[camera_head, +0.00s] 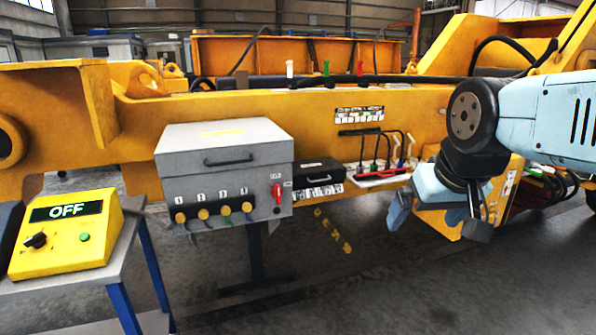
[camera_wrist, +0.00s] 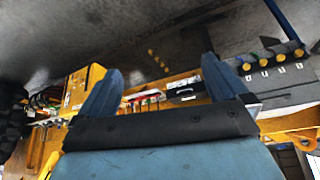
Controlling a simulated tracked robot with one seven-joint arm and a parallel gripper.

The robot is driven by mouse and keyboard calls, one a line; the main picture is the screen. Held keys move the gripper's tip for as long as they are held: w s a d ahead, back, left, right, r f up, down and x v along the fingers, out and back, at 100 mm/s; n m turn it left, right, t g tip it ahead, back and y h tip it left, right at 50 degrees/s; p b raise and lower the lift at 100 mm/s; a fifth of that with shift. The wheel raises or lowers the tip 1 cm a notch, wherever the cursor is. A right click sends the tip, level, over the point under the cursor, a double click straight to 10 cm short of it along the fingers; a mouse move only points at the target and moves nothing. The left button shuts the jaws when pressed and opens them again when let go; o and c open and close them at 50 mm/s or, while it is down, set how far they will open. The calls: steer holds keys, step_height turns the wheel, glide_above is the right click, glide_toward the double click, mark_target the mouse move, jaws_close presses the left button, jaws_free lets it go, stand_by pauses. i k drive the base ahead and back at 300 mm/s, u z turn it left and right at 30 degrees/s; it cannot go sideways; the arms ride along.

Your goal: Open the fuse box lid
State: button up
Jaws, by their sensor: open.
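A small black box (camera_head: 318,172) with a handle on its lid sits beside a larger grey box (camera_head: 225,165), which also has a black-handled lid. Both lids look shut, and no label shows which one is the fuse box. The wrist view is upside down and shows the black box (camera_wrist: 184,90) beyond the fingers and the grey box (camera_wrist: 284,97) at the right. My gripper (camera_head: 440,216) is open and empty, to the right of both boxes and apart from them. Its two blue fingers are spread wide in the wrist view (camera_wrist: 161,66).
Cables and a red tray (camera_head: 382,176) lie between the black box and my gripper. A yellow control box (camera_head: 66,235) reading OFF stands on a table at the left. A yellow beam (camera_head: 250,105) runs behind. Floor in front is clear.

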mark_target(302, 168)
steer(key=k, duration=0.65)
steer(key=u, duration=0.5)
steer(key=i, duration=1.4)
steer(key=z, duration=0.55)
